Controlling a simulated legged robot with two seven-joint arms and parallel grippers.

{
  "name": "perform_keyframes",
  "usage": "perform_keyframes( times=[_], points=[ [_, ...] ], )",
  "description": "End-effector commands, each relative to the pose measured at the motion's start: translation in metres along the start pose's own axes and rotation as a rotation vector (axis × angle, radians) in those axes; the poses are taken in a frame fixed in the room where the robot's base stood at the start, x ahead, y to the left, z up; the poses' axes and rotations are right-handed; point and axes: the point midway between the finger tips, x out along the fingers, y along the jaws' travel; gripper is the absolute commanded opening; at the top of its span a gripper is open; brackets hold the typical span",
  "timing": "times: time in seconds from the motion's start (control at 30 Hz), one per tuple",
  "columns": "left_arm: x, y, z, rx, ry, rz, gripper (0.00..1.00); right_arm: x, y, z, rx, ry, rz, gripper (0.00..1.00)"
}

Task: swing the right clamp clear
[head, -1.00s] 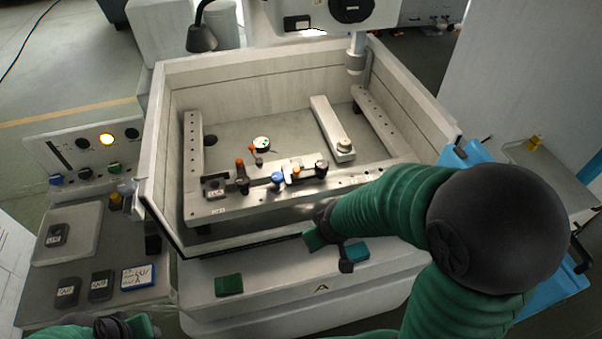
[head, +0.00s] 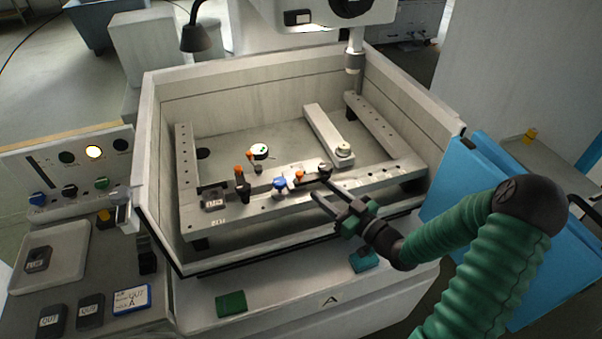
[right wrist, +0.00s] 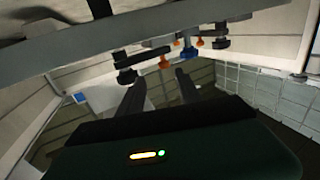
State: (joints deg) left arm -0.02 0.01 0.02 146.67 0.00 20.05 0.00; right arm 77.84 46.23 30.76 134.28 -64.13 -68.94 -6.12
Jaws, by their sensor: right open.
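The right clamp (head: 325,170) sits on the front rail (head: 240,214) of the tank, a dark knob with a short bar running left toward an orange-topped pin (head: 300,174). A blue knob (head: 279,185) stands left of it, and the left clamp (head: 242,182) with an orange top is further left. My right gripper (head: 322,189) is open and empty, its fingers pointing up-left just in front of the right clamp. In the right wrist view, a dark clamp knob (right wrist: 126,76) shows close beyond the fingers (right wrist: 158,83); contact cannot be told. My left gripper is out of view.
The tank's front wall (head: 290,246) lies under my right gripper. A green block (head: 231,303) and a teal block (head: 363,257) rest on the front ledge. A long bar (head: 325,131) and a nozzle (head: 354,62) stand behind. A control panel (head: 68,170) is at left.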

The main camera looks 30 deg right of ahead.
Motion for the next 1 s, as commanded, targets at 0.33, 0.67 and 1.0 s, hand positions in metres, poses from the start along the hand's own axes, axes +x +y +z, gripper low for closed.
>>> perform_keyframes(
  times=[0.33,0.67,1.0],
  points=[
    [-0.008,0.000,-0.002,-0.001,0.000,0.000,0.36,0.083,0.000,-0.001,0.002,0.000,0.000,0.41],
    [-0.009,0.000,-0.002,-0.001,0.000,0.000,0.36,0.101,0.001,0.001,0.001,-0.002,0.001,0.41],
    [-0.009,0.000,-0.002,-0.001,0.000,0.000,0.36,0.101,-0.001,0.000,0.000,-0.002,0.001,0.10]
  ],
)
